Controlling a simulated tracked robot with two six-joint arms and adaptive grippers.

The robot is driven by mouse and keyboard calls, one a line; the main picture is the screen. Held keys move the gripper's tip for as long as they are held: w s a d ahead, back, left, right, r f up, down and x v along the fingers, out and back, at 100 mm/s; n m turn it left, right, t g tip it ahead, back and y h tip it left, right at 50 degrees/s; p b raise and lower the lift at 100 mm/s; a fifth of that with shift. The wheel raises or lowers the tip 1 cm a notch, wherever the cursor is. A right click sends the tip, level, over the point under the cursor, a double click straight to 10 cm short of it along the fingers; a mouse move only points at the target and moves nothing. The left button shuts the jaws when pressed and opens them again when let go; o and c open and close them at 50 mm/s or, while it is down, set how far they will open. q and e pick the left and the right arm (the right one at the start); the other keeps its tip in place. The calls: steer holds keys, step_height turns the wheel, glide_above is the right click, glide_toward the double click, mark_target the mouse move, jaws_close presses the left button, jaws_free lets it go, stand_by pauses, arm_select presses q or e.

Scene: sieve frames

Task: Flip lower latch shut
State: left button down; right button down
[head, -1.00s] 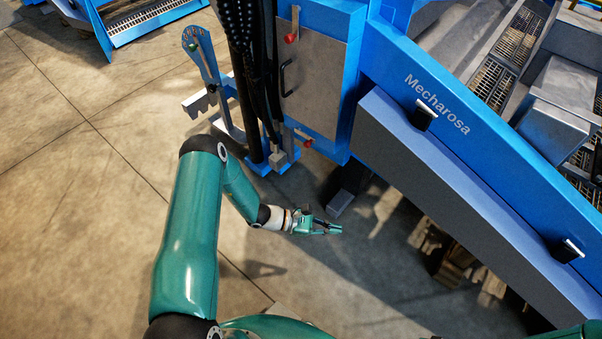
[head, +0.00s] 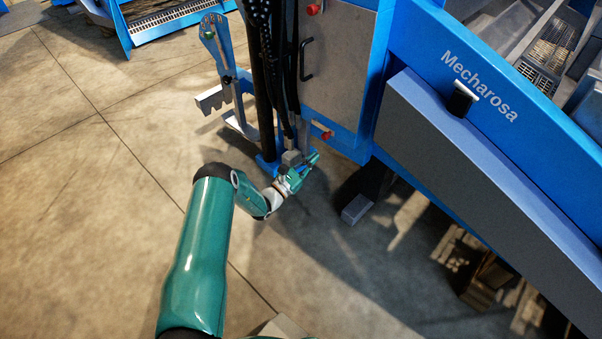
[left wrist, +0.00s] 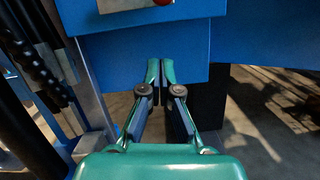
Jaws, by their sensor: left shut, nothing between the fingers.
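The grey cabinet door (head: 337,70) on the blue machine has a handle and a lower latch (head: 327,135) with a red knob near its bottom edge. The lower latch is small here, so I cannot tell its exact angle. Its red knob also shows cut off at the top of the left wrist view (left wrist: 163,2). My left gripper (head: 314,158) is just below the lower latch, apart from it. In the left wrist view its fingertips (left wrist: 160,68) are together with nothing between them, before the blue cabinet's lower part. My right gripper is out of view.
An upper latch (head: 313,9) with a red knob sits higher on the door. Black hoses (head: 283,70) and a post run down just left of the cabinet. A grey-blue beam (head: 470,160) slopes down right. Open concrete floor (head: 90,230) lies left.

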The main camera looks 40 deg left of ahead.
arm_select(q)
steer(key=r, duration=0.1)
steer(key=w+r, duration=0.1)
steer(key=r, duration=0.1)
steer(key=w+d+r, duration=0.1)
steer(key=shift+r+b, duration=0.2)
steer(key=shift+b, duration=0.2)
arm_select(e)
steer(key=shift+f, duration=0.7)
arm_select(q)
steer(key=shift+a, duration=0.15)
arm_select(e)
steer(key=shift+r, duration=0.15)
